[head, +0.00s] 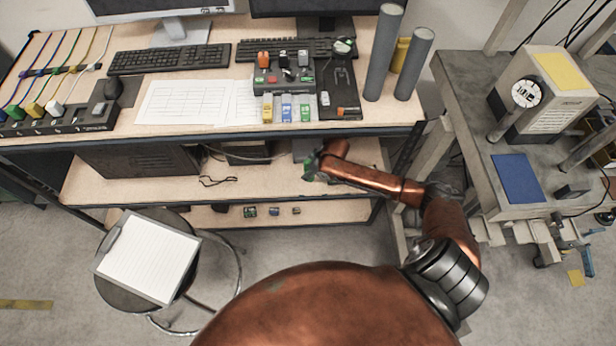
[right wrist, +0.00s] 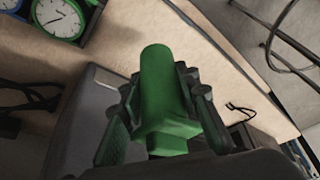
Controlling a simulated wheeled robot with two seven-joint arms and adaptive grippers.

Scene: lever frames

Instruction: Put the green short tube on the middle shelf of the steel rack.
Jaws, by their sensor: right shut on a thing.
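My right gripper (head: 316,161) reaches in under the desk top, over the middle shelf board (head: 350,184). In the right wrist view its fingers (right wrist: 162,108) are shut on the green short tube (right wrist: 158,80), which sticks out beyond them. In the head view only a bit of green shows at the gripper, so the tube is mostly hidden there. The shelf surface lies beyond the tube in the wrist view; I cannot tell whether they touch. The shelved frame has a lower board (head: 330,212) beneath the middle one. My left gripper is not in view.
A dark case (head: 140,161) and a smaller box (head: 246,152) stand on the middle shelf, with a loose cable (head: 218,181). A grey box (right wrist: 80,125) is close beside the gripper. Small gauges (head: 250,211) sit on the lower board. A stool (head: 125,297) stands at front left.

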